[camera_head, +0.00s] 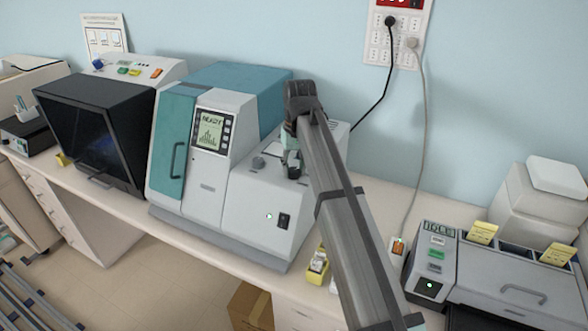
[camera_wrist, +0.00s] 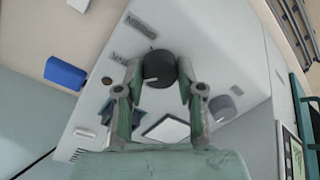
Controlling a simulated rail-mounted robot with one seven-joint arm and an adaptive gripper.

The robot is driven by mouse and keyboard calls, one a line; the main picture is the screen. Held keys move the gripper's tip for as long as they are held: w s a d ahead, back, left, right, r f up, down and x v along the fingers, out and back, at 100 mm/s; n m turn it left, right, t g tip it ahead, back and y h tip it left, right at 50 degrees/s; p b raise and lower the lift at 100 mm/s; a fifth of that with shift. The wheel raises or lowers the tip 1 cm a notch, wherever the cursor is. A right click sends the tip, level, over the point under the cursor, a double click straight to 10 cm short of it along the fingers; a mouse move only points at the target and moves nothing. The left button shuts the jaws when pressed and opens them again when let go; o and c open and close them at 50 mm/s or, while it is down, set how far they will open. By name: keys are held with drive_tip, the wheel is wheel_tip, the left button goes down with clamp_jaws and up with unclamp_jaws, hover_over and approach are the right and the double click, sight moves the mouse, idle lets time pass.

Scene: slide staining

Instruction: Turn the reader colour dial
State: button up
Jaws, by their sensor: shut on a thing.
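The reader (camera_head: 262,205) is a white and teal bench machine with a lit screen (camera_head: 210,131). A dark round dial (camera_wrist: 159,68) with a pale pointer mark sits on its pale top panel (camera_wrist: 235,60) in the wrist view. My gripper (camera_wrist: 160,72) is shut on this dial, one finger at each side. In the head view my gripper (camera_head: 293,168) points down onto the top of the reader's right part, and the dial is hidden there. A second, grey knob (camera_wrist: 222,108) stands to the right of my gripper in the wrist view.
A black-fronted box (camera_head: 95,130) stands left of the reader. A grey device (camera_head: 490,280) with yellow labels stands at the right. Cables hang from a wall socket panel (camera_head: 398,35) behind my arm. A blue object (camera_wrist: 65,73) lies beside the reader.

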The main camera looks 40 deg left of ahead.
sight(295, 169)
drive_tip(key=n, duration=0.3)
drive_tip(key=shift+f+n, duration=0.15)
drive_tip(key=shift+n, duration=0.25)
drive_tip(key=shift+n+b, duration=0.5)
drive_tip(key=shift+n, duration=1.4)
drive_tip(key=o, duration=1.1)
drive_tip(key=shift+o, duration=0.2)
drive_tip(key=shift+r, duration=0.2)
drive_tip(key=r, duration=0.7)
drive_tip(key=shift+w+r, duration=0.15)
drive_tip(key=shift+w, duration=0.1)
